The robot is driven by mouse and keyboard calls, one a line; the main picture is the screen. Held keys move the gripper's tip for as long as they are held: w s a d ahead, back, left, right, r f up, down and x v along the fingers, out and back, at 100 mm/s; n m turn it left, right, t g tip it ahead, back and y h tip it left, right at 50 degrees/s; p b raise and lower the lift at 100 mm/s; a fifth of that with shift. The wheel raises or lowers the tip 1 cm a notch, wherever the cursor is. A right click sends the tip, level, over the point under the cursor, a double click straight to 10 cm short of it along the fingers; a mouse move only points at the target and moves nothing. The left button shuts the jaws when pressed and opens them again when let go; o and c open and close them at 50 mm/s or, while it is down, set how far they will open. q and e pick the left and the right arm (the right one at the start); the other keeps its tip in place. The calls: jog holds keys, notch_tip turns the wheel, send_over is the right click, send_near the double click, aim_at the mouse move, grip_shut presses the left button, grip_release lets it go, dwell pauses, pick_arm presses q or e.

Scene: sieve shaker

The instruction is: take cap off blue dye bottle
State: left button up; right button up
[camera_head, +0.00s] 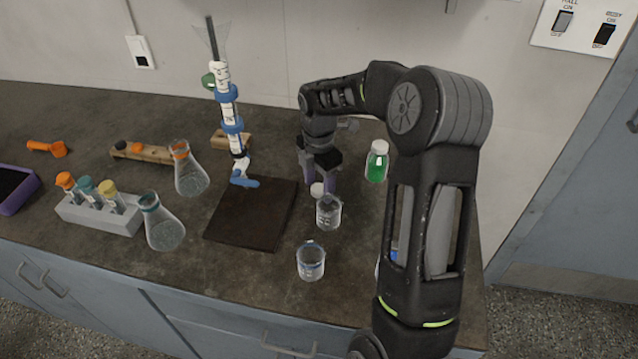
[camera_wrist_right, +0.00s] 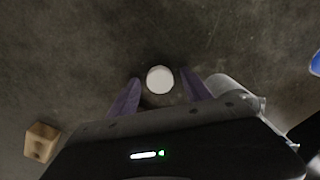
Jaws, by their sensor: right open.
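A white round cap (camera_head: 317,189) shows at the fingertips of my right gripper (camera_head: 319,178) in the head view. In the wrist view the white cap (camera_wrist_right: 160,79) lies between the two purple fingers (camera_wrist_right: 160,95), with a gap on either side. The gripper is open and points down. I cannot tell whether this cap lies loose on the bench or sits on something. The blue dye bottle (camera_head: 394,255) is mostly hidden behind my right arm in the head view; its top is hidden. A blue thing (camera_wrist_right: 316,64) is cut off at the wrist view's right edge.
A glass beaker (camera_head: 328,212) stands just in front of the gripper, and another beaker (camera_head: 311,262) nearer the front edge. A green bottle (camera_head: 376,162) with a white cap stands to the right. A dark board (camera_head: 252,213), burette (camera_head: 228,105) and flasks (camera_head: 162,222) are left.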

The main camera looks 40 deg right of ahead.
aim_at(319, 188)
notch_tip(319, 188, up, 12)
jog(key=shift+r+b, duration=0.15)
jog(key=shift+b, duration=0.2)
dwell(1.0)
